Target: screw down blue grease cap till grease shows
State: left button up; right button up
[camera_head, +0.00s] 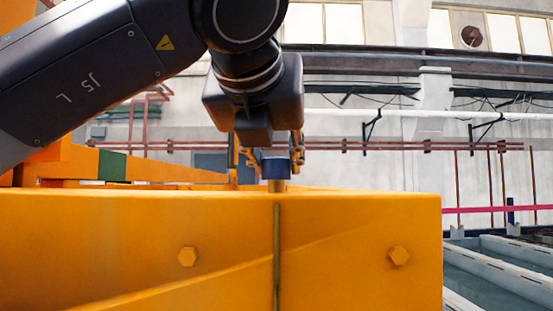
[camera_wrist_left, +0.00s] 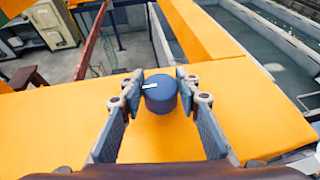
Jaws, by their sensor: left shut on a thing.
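The blue grease cap (camera_head: 275,168) sits upright on a short brass-coloured stem on top of the orange beam (camera_head: 350,215). In the left wrist view the cap (camera_wrist_left: 160,96) is round and dark blue, with a small white mark on its top at the left. My left gripper (camera_head: 270,160) comes down from above and is shut on the cap, one finger on each side. In the left wrist view the fingertips (camera_wrist_left: 160,88) flank the cap. No grease shows around the cap in either view. My right gripper is not in view.
Orange framework (camera_head: 130,168) with a green patch lies at the left. Grey tanks (camera_head: 500,265) stand low at the right. The air right of the gripper is clear.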

pick_arm(q)
jog(key=shift+f+m+h+b, duration=0.25)
jog(key=shift+m+h+b, duration=0.6)
jog(key=shift+h, duration=0.25)
jog(key=m+g+h, duration=0.1)
jog(key=m+h, duration=0.2)
jog(key=shift+r+g, duration=0.2)
jog(key=shift+g, duration=0.2)
jog(key=o, duration=1.2)
jog(key=shift+s+a+r, duration=0.1)
jog(key=shift+s, duration=0.05)
jog(key=v, duration=1.1)
jog(key=shift+s, duration=0.3)
jog(key=shift+a+r, duration=0.1)
jog(key=shift+a, duration=0.05)
